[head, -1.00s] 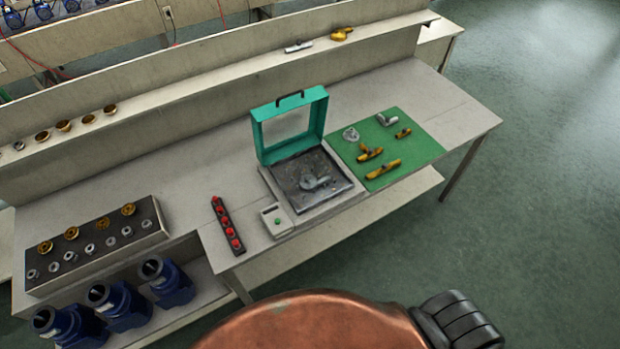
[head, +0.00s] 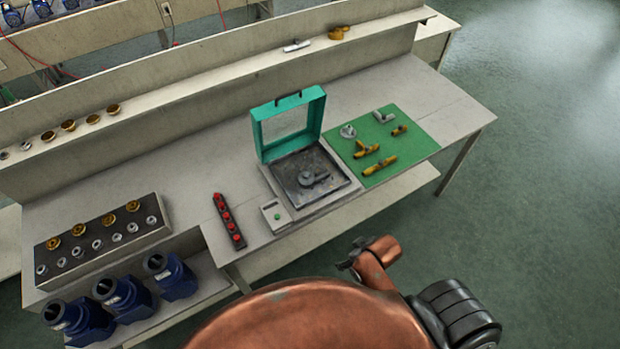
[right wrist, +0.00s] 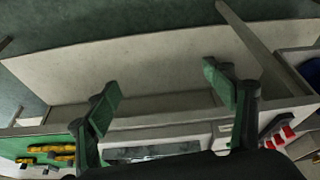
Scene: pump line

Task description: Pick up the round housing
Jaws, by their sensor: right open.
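A round silver-grey part (head: 348,131), which looks like a round housing, lies on the green mat (head: 425,150) at its back left corner. Another grey rounded part (head: 308,178) sits on the dark plate of the open test box (head: 318,206). I cannot tell from the pictures which of these is the housing meant. My right gripper (head: 352,254) is in front of the bench, apart from both parts. In the right wrist view its two fingers (right wrist: 165,88) are spread with nothing between them. My left gripper is not in view.
The box's teal lid (head: 258,135) stands up behind the plate. Several brass fittings (head: 378,166) and a silver fitting (head: 383,117) share the mat. A red-buttoned strip (head: 229,221) lies left of the box. Blue pumps (head: 170,276) stand below a tray of parts (head: 103,253). The bench's right end is clear.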

